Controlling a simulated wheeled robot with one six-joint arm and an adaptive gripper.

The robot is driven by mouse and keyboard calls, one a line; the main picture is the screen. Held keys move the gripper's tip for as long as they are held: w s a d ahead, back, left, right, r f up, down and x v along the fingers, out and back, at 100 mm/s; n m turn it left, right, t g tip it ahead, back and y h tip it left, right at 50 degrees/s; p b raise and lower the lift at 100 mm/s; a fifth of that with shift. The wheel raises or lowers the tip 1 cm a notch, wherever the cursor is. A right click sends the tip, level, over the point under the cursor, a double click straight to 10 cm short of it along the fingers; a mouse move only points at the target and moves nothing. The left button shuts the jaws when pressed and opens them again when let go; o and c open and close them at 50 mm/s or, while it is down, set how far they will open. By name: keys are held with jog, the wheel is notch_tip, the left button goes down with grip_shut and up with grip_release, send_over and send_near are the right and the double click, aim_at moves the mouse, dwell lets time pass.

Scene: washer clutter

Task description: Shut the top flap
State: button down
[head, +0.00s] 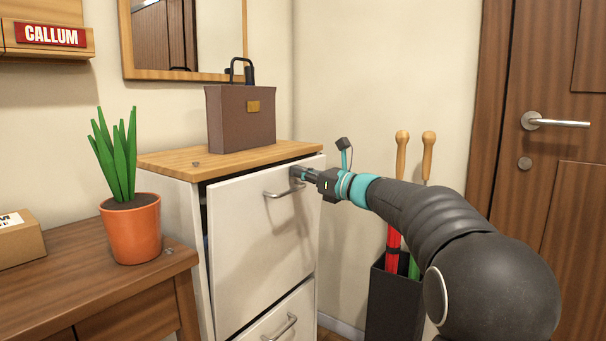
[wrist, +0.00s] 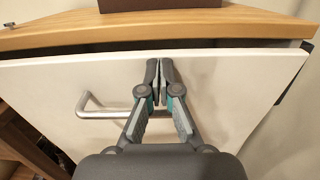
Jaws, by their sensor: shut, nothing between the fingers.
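The top flap (head: 262,235) is the upper white front of a cabinet with a wooden top. It is tilted slightly out, with a dark gap along its upper edge. The flap also fills much of the wrist view (wrist: 60,95). Its metal bar handle (head: 284,191) is near the upper edge, and it also shows in the wrist view (wrist: 100,114). My gripper (head: 298,173) is at the flap's upper part, just right of the handle's middle. In the wrist view its fingers (wrist: 160,72) are together and empty, at or very near the flap's face; contact is unclear.
A brown bag (head: 240,120) stands on the cabinet top (head: 165,160). A lower flap (head: 300,315) with its own handle is below. A potted plant (head: 130,230) stands on a side table at left. An umbrella stand (head: 390,300) is beside the cabinet at right, under my arm.

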aim_at(288, 164)
jog(key=shift+r, duration=0.1)
jog(key=w+a+p, duration=0.1)
jog(key=p, duration=0.1)
jog(key=w+a+r+p, duration=0.1)
jog(key=a+p, duration=0.1)
jog(key=p, duration=0.1)
jog(key=shift+w+g+h, duration=0.15)
jog(key=shift+g+h, duration=0.15)
jog(key=shift+h, duration=0.1)
jog(key=shift+w+a+p, duration=0.2)
jog(key=shift+p, duration=0.45)
jog(key=shift+a, duration=0.1)
